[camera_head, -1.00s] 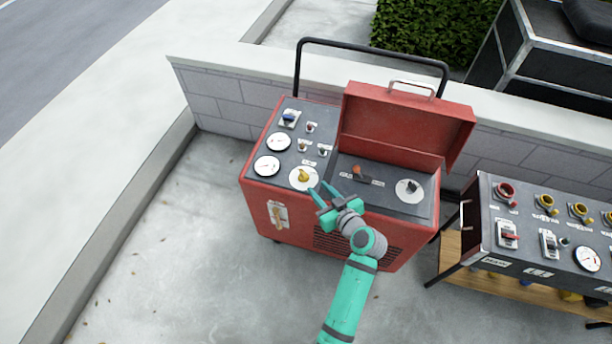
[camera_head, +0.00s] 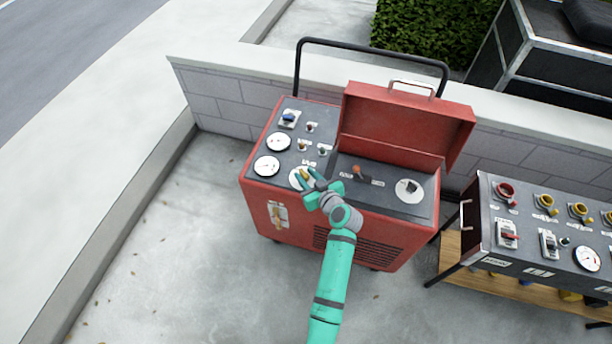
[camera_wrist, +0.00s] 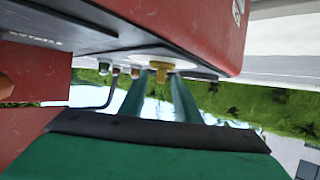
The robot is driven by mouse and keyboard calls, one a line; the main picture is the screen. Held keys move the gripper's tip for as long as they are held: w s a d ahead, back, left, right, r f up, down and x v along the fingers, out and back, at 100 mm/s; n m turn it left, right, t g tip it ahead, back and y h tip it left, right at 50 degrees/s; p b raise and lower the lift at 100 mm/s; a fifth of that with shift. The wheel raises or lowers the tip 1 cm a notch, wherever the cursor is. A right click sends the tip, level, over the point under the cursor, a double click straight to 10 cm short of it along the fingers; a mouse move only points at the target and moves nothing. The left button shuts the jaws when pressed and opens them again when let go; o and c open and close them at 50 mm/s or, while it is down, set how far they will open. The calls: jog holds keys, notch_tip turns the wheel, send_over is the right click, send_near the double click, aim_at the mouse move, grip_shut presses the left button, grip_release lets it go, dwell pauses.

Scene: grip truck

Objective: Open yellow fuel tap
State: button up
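A red generator cart has a yellow knob (camera_head: 304,174) on a round white plate (camera_head: 295,180) on its dark top panel. A second yellow part, a lever on a white plate (camera_head: 277,216), is on the cart's front face; I cannot tell from the labels which is the fuel tap. My gripper (camera_head: 308,178) is at the top-panel knob and partly covers it and its plate. In the wrist view the knob (camera_wrist: 161,68) lies between the two teal fingertips (camera_wrist: 160,86). The fingers are apart, with gaps beside the knob.
The red cart's raised lid (camera_head: 403,125) stands behind my gripper to the right. Gauges (camera_head: 267,166) and small switches (camera_head: 303,146) surround the knob. A black handle bar (camera_head: 370,50) rises behind. A second dark panel table (camera_head: 540,235) stands at the right. Pavement at the left is clear.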

grip_shut()
jog(key=shift+s+m+h, duration=0.1)
jog(key=shift+m+h, duration=0.2)
jog(key=shift+a+m+t+h, duration=0.2)
jog(key=shift+m+t+h, duration=0.2)
jog(key=shift+m+h, duration=0.65)
jog(key=shift+a+m+t+h, duration=0.2)
jog(key=shift+m+t+h, duration=0.2)
jog(key=shift+m+h, duration=0.65)
jog(key=shift+a+r+m+h, duration=0.1)
jog(key=shift+a+m+h, duration=0.15)
jog(key=shift+m+h, duration=0.8)
jog(key=shift+a+m+h, duration=0.2)
jog(key=shift+m+h, duration=0.55)
jog(key=shift+h, duration=0.6)
jog(key=m+g+h, duration=0.2)
jog(key=m+h, duration=0.1)
jog(key=a+m+g+h, duration=0.1)
jog(key=m+h, duration=0.1)
jog(key=shift+w, duration=0.35)
jog(key=m+g+h, duration=0.3)
jog(key=m, duration=0.1)
jog(key=shift+w+g, duration=0.15)
jog(key=shift+g, duration=0.25)
jog(key=shift+f+m+g, duration=0.2)
jog(key=shift+m+g, duration=0.1)
jog(key=shift+g, duration=0.2)
